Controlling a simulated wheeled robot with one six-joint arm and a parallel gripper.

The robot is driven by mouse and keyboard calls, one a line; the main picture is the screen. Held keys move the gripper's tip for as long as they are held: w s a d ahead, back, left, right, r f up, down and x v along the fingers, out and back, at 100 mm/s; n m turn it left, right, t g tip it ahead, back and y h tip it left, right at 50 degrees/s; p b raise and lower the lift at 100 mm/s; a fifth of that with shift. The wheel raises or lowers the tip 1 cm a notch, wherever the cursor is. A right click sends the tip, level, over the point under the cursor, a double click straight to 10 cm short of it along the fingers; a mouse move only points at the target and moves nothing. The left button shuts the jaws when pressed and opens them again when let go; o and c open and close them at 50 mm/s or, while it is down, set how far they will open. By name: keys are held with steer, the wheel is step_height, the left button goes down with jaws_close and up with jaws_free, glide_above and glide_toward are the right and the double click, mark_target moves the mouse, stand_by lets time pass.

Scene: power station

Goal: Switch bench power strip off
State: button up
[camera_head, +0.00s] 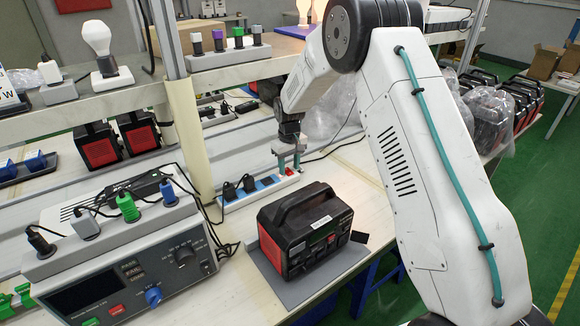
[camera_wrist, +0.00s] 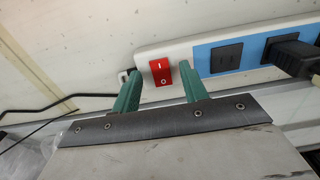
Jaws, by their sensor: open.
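The bench power strip (camera_head: 258,187) is white with blue sockets and lies along the back of the workbench; it also shows in the wrist view (camera_wrist: 200,42). Its red rocker switch (camera_wrist: 160,71), marked I and O, sits at one end of the strip. My gripper (camera_wrist: 158,88) is open, with its two green fingers on either side of the switch and nothing between them but the switch face behind. In the head view my gripper (camera_head: 289,162) is over the strip's right end. I cannot tell whether the fingertips touch the strip.
Black plugs (camera_head: 238,186) sit in the strip's left sockets. A black and red power station (camera_head: 305,228) stands on a grey mat in front of the strip. A test unit (camera_head: 125,260) stands at left. A shelf (camera_head: 230,60) runs above. Black cables trail behind the strip.

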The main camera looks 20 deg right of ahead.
steer(key=shift+f, duration=0.25)
jaws_close()
steer(key=shift+w+a+g+h, duration=0.1)
steer(key=shift+w+g+h, duration=0.2)
steer(key=shift+g, duration=1.1)
jaws_free()
steer(key=shift+r, duration=0.2)
